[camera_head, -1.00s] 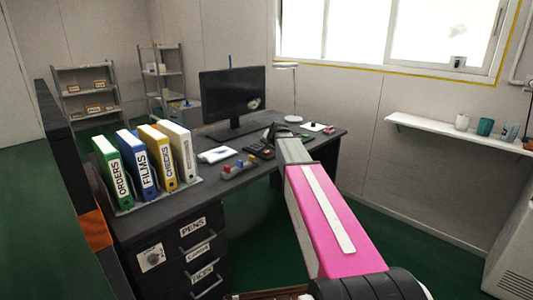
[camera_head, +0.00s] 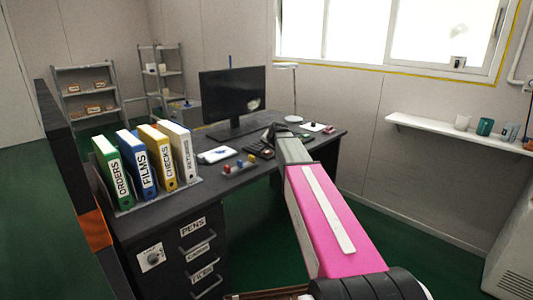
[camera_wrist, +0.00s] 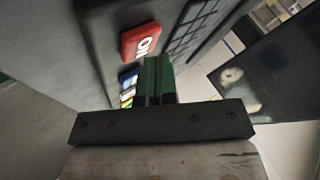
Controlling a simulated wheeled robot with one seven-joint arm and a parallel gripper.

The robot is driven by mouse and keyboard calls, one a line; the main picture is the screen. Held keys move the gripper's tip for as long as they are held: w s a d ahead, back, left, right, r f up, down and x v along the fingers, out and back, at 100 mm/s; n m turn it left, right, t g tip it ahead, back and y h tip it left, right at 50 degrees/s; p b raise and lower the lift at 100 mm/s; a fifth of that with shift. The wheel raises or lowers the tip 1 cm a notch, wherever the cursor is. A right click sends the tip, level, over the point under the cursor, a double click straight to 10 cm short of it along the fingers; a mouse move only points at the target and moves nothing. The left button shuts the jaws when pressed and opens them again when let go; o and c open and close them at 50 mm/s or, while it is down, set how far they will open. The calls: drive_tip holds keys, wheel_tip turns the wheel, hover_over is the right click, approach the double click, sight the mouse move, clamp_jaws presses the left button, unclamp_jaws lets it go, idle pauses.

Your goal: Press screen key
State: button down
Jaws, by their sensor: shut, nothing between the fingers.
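In the wrist view a dark panel fills the upper left. It carries a red key (camera_wrist: 141,41) with white letters that seem to read ON, turned on its side. Smaller blue and yellow marked keys (camera_wrist: 128,88) sit below it, partly hidden by my fingers. My gripper (camera_wrist: 154,66) is shut and empty, its green fingertips together just beside the red key and over the panel; I cannot tell whether they touch it. In the head view my gripper (camera_head: 271,133) is at the back of the desk, mostly hidden by my pink arm.
The black monitor (camera_head: 232,95) stands on the desk (camera_head: 165,213), left of my gripper; it also shows in the wrist view (camera_wrist: 265,80). A dark keypad device (camera_head: 260,149), a block with coloured knobs (camera_head: 240,166) and binders (camera_head: 146,160) are on the desk. A lamp (camera_head: 293,95) stands behind.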

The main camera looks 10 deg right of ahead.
sight(268, 151)
drive_tip(key=shift+f, duration=0.1)
idle(0.6)
drive_tip(key=shift+f, duration=0.35)
drive_tip(key=shift+r, duration=0.45)
idle(0.3)
drive_tip(key=shift+r, duration=3)
